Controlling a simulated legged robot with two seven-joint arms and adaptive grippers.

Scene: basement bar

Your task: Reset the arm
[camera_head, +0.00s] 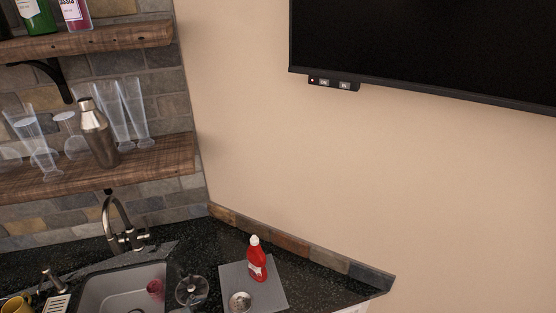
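Neither of my grippers nor my arms shows in the head view. The view looks over a dark speckled countertop (330,287) in a corner, with a wall and shelves behind it. Whether either gripper is open or shut, and whether it holds anything, is out of sight.
A sink (120,288) with a metal faucet (122,225) is at the lower left. A red bottle (257,262) stands on a grey mat (273,293). A steel shaker (97,133) and several glasses stand on a wooden shelf (170,158). A screen (430,45) hangs at the upper right.

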